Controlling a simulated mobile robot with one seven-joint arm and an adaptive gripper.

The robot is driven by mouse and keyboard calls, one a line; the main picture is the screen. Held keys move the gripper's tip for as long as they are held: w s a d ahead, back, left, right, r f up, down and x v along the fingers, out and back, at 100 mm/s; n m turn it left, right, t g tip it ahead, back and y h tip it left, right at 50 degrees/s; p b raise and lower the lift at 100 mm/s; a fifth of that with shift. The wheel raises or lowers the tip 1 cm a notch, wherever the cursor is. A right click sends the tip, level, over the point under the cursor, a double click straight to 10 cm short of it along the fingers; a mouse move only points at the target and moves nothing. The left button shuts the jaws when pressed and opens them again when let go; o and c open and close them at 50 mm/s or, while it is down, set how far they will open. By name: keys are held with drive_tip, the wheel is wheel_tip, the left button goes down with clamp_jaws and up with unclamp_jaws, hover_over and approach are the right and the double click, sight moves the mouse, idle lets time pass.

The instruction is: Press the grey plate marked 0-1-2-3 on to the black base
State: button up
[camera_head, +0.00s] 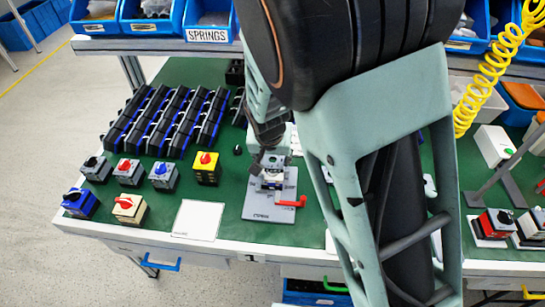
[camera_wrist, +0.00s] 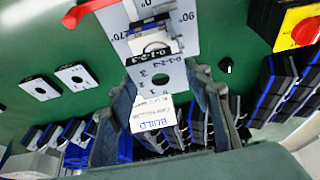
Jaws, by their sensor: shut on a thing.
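The grey plate (camera_wrist: 160,77) marked 0-1-2-3 has a round hole in its middle. My gripper (camera_wrist: 162,86) is shut on it, one finger at each side. In the head view my gripper (camera_head: 268,152) is above the grey fixture board (camera_head: 257,209), with the plate (camera_head: 272,161) at its tips. The switch base (camera_wrist: 150,28), with a pale front part and dark portions, sits on the board just past the plate in the wrist view. In the head view the base (camera_head: 271,181) is partly hidden under the plate. Whether plate and base touch is unclear.
A red lever (camera_head: 290,203) sticks out at the board's right. A white sheet (camera_head: 199,220) lies left of the board. Several finished switches, including a yellow one with a red knob (camera_head: 207,168), stand further left. Black parts in rows (camera_head: 165,120) lie behind them.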

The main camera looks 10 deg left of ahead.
drive_tip(key=shift+f+b, duration=1.25)
drive_tip(key=shift+f, duration=0.5)
drive_tip(key=o, duration=1.1)
